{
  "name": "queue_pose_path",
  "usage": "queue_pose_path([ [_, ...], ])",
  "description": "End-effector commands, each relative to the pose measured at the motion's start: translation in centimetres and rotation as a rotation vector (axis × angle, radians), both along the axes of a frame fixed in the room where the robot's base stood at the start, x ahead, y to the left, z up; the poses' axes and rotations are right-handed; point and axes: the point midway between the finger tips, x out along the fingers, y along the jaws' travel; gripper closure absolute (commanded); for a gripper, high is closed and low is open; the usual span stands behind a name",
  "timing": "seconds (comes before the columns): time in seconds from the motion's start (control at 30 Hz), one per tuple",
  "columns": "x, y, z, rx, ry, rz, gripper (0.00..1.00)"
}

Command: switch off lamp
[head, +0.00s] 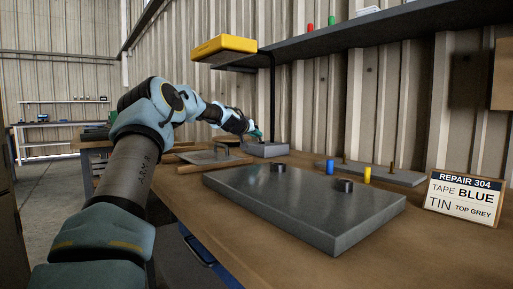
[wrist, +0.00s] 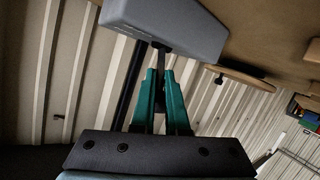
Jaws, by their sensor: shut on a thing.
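The lamp has a yellow head (head: 225,44), a thin black post (head: 272,100) and a grey block base (head: 267,150) at the back of the bench. In the wrist view the base (wrist: 165,22) appears upside down at the top, with the post (wrist: 128,85) beside my fingers. My gripper (head: 257,134) is at the base. In the wrist view my teal fingers (wrist: 161,75) are closed on a small dark lever (wrist: 159,46) that sticks out from the base. The fingers hide most of the lever. I cannot tell whether the lamp is lit.
A large grey slab (head: 310,205) with two black knobs fills the near bench. Blue (head: 330,167) and yellow (head: 367,175) cylinders stand behind it, near a flat plate with pegs (head: 385,174). A sign (head: 462,198) stands right. A shelf (head: 400,25) overhangs the back.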

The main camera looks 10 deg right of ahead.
Motion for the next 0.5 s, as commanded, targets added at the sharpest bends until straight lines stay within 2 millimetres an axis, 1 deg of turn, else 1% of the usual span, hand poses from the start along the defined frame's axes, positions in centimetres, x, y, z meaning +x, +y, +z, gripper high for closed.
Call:
queue_pose_path([
  [0.03, 0.06, 0.12, -0.65, -0.011, -0.007, 0.002, 1.0],
  [0.5, 0.04, 0.05, -0.23, -0.054, -0.026, 0.001, 1.0],
])
